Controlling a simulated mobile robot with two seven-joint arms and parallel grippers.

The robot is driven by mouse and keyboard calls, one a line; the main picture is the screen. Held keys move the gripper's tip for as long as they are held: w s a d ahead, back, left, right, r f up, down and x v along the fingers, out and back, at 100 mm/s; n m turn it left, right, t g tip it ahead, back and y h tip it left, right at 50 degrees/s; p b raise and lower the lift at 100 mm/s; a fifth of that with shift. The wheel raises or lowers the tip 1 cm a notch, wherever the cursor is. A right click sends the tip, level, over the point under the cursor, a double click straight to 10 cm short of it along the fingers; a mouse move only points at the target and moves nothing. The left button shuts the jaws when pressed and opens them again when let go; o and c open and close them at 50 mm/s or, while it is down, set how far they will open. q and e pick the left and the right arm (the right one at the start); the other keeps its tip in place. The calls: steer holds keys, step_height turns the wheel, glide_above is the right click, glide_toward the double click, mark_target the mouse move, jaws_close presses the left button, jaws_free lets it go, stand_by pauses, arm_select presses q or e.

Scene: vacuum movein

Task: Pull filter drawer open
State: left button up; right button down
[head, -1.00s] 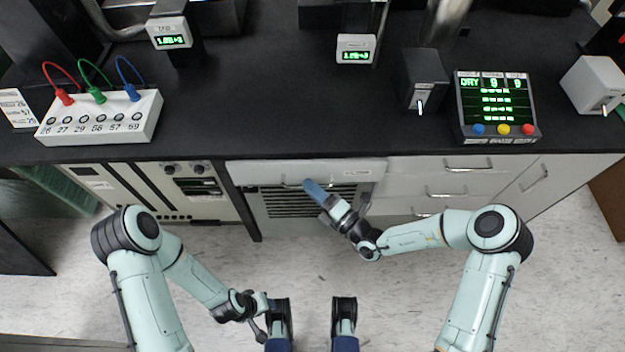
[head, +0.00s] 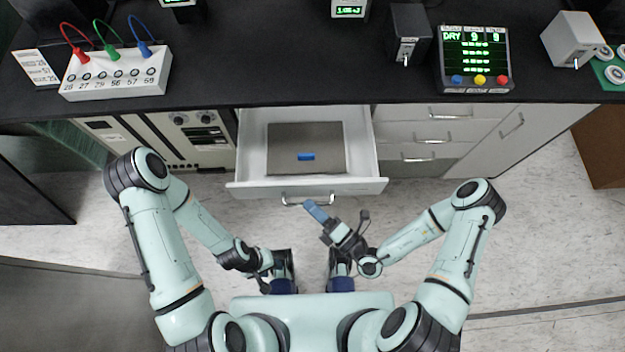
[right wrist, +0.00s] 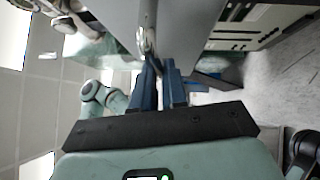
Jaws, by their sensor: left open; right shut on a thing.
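The filter drawer (head: 380,187) is white and stands pulled out from under the black bench top in the head view. Its metal handle (head: 292,202) is on the front face. My right gripper (head: 312,208), with blue fingers, is at the handle and shut on it. In the right wrist view, the fingers (right wrist: 160,88) are at the metal handle (right wrist: 146,42). A flat grey filter panel (head: 290,140) with a blue tab (head: 306,157) lies inside the drawer. My left gripper (head: 268,276) is open and empty, low and away from the drawer.
The black bench top (head: 260,85) carries a plug box (head: 115,82) with red, green and blue leads, and a green display unit (head: 474,65). Closed drawers (head: 430,135) stand to the right and a beige panel unit (head: 190,140) to the left. Floor around the drawer is clear.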

arm_select(q)
steer(key=shift+s, duration=0.1)
arm_select(e)
steer(key=shift+s+r, duration=0.1)
steer(key=shift+s, duration=0.5)
steer(key=c, duration=1.2)
jaws_free()
steer(key=shift+o, duration=0.2)
